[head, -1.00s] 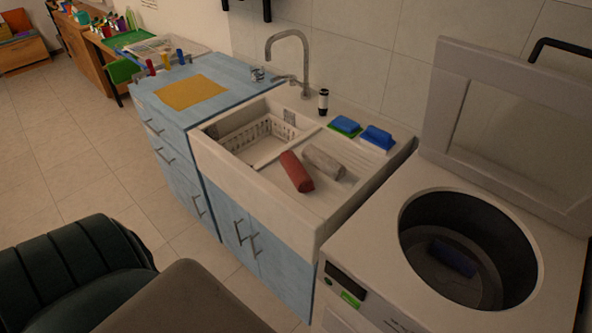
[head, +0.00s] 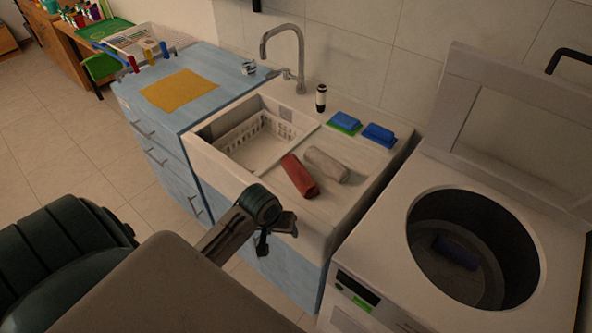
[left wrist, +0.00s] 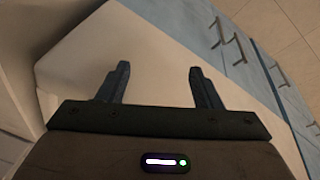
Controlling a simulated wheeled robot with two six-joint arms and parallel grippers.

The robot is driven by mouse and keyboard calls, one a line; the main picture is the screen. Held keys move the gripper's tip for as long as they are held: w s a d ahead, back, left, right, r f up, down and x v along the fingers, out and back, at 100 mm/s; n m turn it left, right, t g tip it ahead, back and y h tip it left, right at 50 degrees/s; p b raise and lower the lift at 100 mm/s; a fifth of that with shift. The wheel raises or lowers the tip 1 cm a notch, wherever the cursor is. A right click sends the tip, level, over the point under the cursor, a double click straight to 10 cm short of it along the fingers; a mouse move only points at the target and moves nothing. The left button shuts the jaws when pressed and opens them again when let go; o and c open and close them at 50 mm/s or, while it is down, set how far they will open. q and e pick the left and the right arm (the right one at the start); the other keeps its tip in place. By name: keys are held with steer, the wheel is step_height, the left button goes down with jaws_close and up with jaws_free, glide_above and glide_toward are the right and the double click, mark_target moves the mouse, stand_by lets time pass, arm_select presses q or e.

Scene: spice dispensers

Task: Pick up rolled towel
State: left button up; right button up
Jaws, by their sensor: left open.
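Two rolled towels lie side by side on the drainboard of the white sink (head: 233,173). One is a red rolled towel (head: 299,176), the other a grey-beige rolled towel (head: 326,164) to its right. My left gripper (head: 284,230) is in front of the sink's front edge, nearer to me than the towels and apart from them. In the left wrist view my left gripper (left wrist: 157,85) is open with nothing between its fingers, facing the white sink front (left wrist: 150,50). No towel shows in that view. My right gripper is not in view.
A white basket (head: 256,140) sits in the basin. A dark bottle (head: 321,98), blue sponges (head: 378,134) and the faucet (head: 284,50) are behind the towels. An open top-loading washer (head: 380,250) stands right, with a blue item (head: 456,252) inside. An orange cloth (head: 180,90) lies on the blue counter.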

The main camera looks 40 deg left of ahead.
mark_target(294, 167)
arm_select(q)
steer(key=w+a+r+n, duration=0.1)
steer(key=w+r, duration=0.1)
steer(key=w+a+r+n, duration=0.1)
steer(key=w+r, duration=0.1)
steer(key=r, duration=0.1)
steer(key=w+a+r+n, duration=0.1)
steer(key=w+r, duration=0.2)
steer(key=shift+a+h, duration=0.3)
steer(key=shift+a, duration=0.1)
steer(key=w+a+r+n, duration=0.5)
steer(key=w+r, duration=0.2)
steer(key=shift+h, duration=0.3)
steer(key=p+x, duration=0.1)
steer(key=x, duration=0.4)
steer(key=shift+f, duration=0.25)
steer(key=p+x, duration=0.3)
steer(key=x, duration=0.1)
steer(key=shift+w+d+f, duration=0.2)
steer(key=shift+d+f, duration=0.05)
steer(key=shift+f, duration=0.1)
steer(key=shift+w+f, duration=0.1)
steer(key=shift+f, duration=0.2)
steer(key=c, duration=0.9)
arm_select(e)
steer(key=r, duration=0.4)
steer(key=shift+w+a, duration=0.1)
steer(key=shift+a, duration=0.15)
